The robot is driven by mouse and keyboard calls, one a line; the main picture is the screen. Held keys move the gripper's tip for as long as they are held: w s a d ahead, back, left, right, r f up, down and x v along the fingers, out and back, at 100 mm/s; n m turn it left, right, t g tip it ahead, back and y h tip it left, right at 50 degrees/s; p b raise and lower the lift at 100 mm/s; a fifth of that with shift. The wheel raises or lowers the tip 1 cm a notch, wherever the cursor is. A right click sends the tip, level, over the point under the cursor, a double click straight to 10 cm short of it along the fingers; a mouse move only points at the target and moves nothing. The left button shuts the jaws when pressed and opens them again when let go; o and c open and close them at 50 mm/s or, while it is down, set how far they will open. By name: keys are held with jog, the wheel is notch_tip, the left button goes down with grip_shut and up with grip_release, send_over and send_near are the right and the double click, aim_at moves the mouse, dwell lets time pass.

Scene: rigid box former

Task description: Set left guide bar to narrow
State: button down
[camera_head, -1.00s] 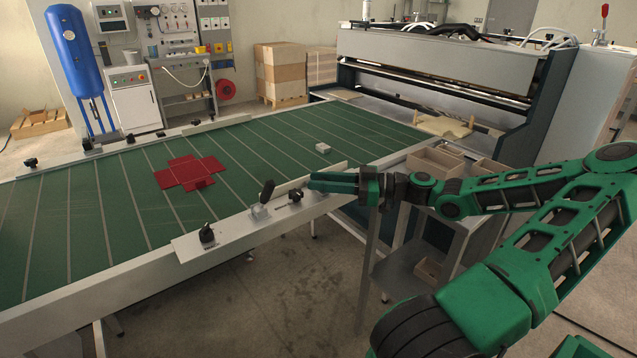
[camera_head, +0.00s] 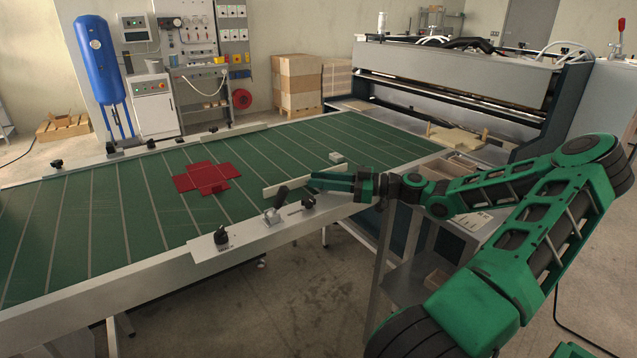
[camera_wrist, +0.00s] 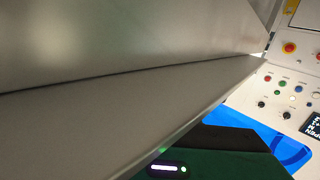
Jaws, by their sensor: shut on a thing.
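The left guide bar (camera_head: 277,188) is a pale, thin upright strip along the near side of the green belt. Its left end shows clear over the belt, inward of the near rail. A black clamp lever (camera_head: 280,196) on a metal block stands in front of it. My gripper (camera_head: 313,181) is shut on the bar, reaching in from the right; its fingers hide part of the bar and the exact contact. The wrist view shows large grey surfaces very close, and I cannot tell which of them is the bar.
Black knobs (camera_head: 221,238) stand on the near rail plate. Another guide bar (camera_head: 236,131) lines the far edge. The press (camera_head: 460,75) stands at the back right.

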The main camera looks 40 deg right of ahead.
jog(key=c, duration=1.4)
grip_release()
jog(key=shift+w, duration=0.15)
jog(key=v, duration=0.7)
jog(key=shift+d, duration=0.15)
